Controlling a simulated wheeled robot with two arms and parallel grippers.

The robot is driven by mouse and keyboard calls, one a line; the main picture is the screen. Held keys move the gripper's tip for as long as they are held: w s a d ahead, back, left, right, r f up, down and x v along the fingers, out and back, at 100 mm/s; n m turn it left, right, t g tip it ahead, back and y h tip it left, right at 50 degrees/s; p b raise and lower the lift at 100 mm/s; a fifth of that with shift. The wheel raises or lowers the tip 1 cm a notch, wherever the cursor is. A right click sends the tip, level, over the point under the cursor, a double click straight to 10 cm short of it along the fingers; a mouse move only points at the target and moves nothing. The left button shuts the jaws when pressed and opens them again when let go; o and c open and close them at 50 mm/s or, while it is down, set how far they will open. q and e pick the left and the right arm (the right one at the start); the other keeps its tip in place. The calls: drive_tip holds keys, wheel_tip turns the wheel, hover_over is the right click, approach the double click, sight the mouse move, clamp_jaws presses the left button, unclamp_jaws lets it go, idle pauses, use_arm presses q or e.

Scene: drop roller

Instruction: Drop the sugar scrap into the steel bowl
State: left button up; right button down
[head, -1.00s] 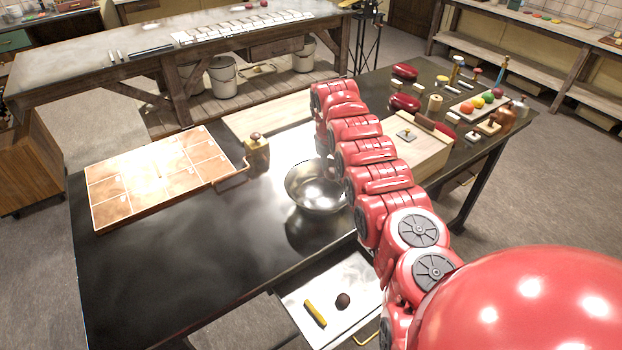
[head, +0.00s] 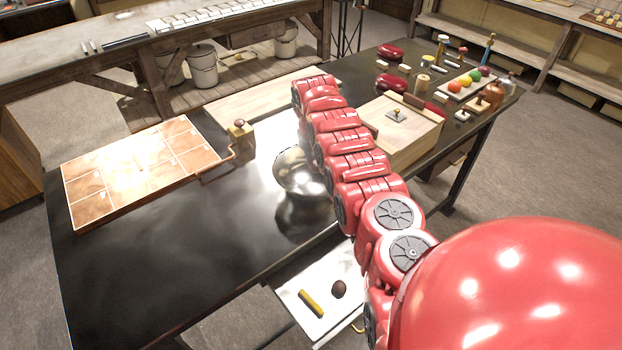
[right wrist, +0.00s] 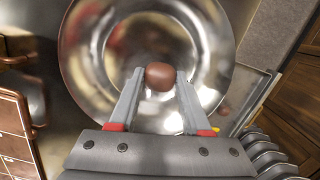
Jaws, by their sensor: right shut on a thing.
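The steel bowl (head: 290,172) stands on the dark table, its right side hidden by my right arm. In the right wrist view the bowl (right wrist: 90,70) fills the background. My right gripper (right wrist: 159,82) is shut on a brown, rounded lump (right wrist: 159,76), which looks like the sugar scrap. From the wrist the lump lines up with the bowl's inside; its height above the bowl cannot be told. The right gripper's fingers are not clear in the head view. My left gripper is not in view.
A white tray (head: 318,322) at the table's front holds a dark brown lump (head: 339,289) and a yellow bar (head: 311,303). A copper-toned panel (head: 140,170) lies left. A wooden box (head: 400,135) and several coloured balls stand right. The table's front left is clear.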

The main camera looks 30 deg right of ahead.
drive_tip(key=shift+r, duration=0.1)
drive_tip(key=c, duration=0.7)
unclamp_jaws()
drive_tip(key=o, duration=0.4)
drive_tip(key=shift+r, duration=0.4)
drive_tip(key=r, duration=0.5)
drive_tip(key=a+r, duration=0.1)
drive_tip(key=r, duration=0.5)
drive_tip(key=a+r+b, duration=0.1)
drive_tip(key=r, duration=0.4)
drive_tip(key=shift+s+r, duration=0.2)
drive_tip(key=shift+s, duration=0.1)
